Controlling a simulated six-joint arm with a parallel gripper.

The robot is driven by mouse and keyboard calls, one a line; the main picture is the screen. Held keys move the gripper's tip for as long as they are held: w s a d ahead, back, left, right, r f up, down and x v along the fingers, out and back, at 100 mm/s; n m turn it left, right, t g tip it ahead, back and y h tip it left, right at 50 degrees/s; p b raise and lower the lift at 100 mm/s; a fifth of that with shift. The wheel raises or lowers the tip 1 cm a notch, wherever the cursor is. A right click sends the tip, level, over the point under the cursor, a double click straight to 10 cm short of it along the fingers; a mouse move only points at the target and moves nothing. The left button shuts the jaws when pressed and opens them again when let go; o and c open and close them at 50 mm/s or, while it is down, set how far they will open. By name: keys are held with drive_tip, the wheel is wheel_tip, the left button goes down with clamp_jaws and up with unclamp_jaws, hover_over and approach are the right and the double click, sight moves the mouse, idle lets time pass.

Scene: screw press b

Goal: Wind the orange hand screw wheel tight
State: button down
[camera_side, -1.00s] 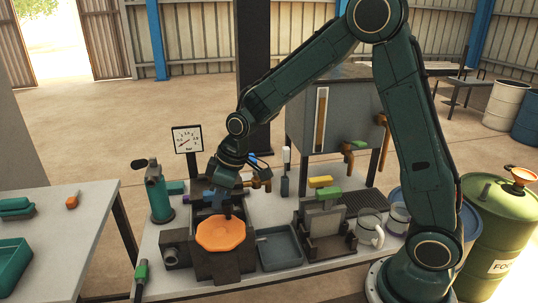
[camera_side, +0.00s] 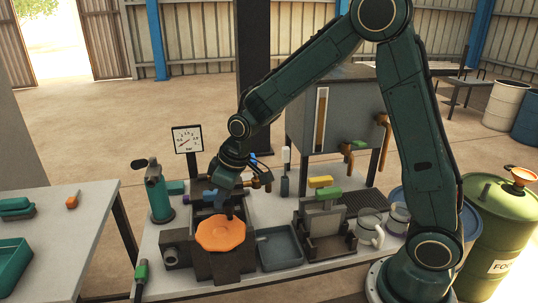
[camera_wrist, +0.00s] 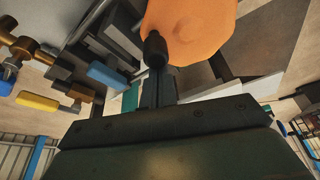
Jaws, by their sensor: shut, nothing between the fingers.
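The orange hand screw wheel (camera_side: 220,234) is a faceted disc on the front of the dark press (camera_side: 228,264) on the bench. In the wrist view the wheel (camera_wrist: 190,28) fills the top middle. My gripper (camera_side: 230,211) is at the wheel's upper edge in the side view, pointing down. In the wrist view my gripper (camera_wrist: 155,48) shows as one dark, closed tip overlapping the wheel's lower left edge. It is shut with nothing held. I cannot tell whether the tip touches the wheel.
A grey tray (camera_side: 280,248) sits right of the press, then a stand with a green and a yellow handle (camera_side: 320,182). A teal pump (camera_side: 158,192) and a gauge (camera_side: 187,140) stand to the left and behind. A grey tank (camera_side: 333,115) with brass taps rises behind.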

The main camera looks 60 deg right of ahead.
sight(240, 231)
drive_tip(key=m, duration=0.1)
drive_tip(key=s+m+h, duration=0.1)
drive_tip(key=m, duration=0.2)
drive_tip(key=shift+s+d+m, duration=0.3)
drive_tip(key=shift+s, duration=0.05)
drive_tip(key=m, duration=0.1)
drive_tip(key=s+m+h, duration=0.1)
drive_tip(key=m, duration=0.1)
drive_tip(key=s+m+h, duration=0.1)
drive_tip(key=m, duration=0.3)
drive_tip(key=s+m+g+h, duration=0.1)
drive_tip(key=m, duration=0.1)
drive_tip(key=s+a+m, duration=0.1)
drive_tip(key=shift+a+m+h, duration=0.1)
drive_tip(key=shift+m+h, duration=0.2)
drive_tip(key=shift+m, duration=0.1)
drive_tip(key=m, duration=0.1)
drive_tip(key=a+m+g, duration=0.1)
drive_tip(key=m, duration=0.1)
drive_tip(key=shift+s, duration=0.3)
drive_tip(key=shift+s+a, duration=0.1)
